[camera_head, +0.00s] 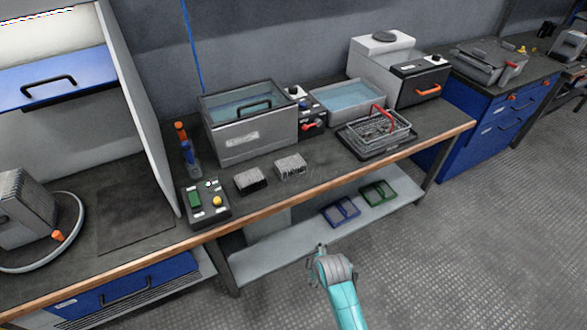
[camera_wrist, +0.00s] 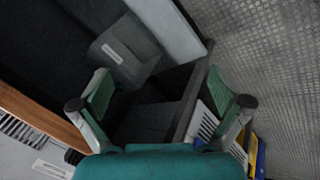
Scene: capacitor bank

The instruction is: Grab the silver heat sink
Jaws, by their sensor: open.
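Two small finned blocks sit side by side on the dark bench top in the head view. The right one (camera_head: 290,167) is the lighter, silver-grey heat sink. The left one (camera_head: 250,180) has a pale top and a darker front. My gripper (camera_head: 320,248) is in front of the bench, over the floor side, apart from both blocks. In the wrist view my gripper (camera_wrist: 166,98) has its two green-padded fingers wide apart with nothing between them. Neither block shows in the wrist view.
A control box with buttons (camera_head: 205,203) stands left of the blocks. A lidded metal bath (camera_head: 250,135) is behind them. A wire basket (camera_head: 380,130) is to the right. The wooden bench edge (camera_head: 240,228) and lower shelf (camera_head: 290,250) lie near my gripper.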

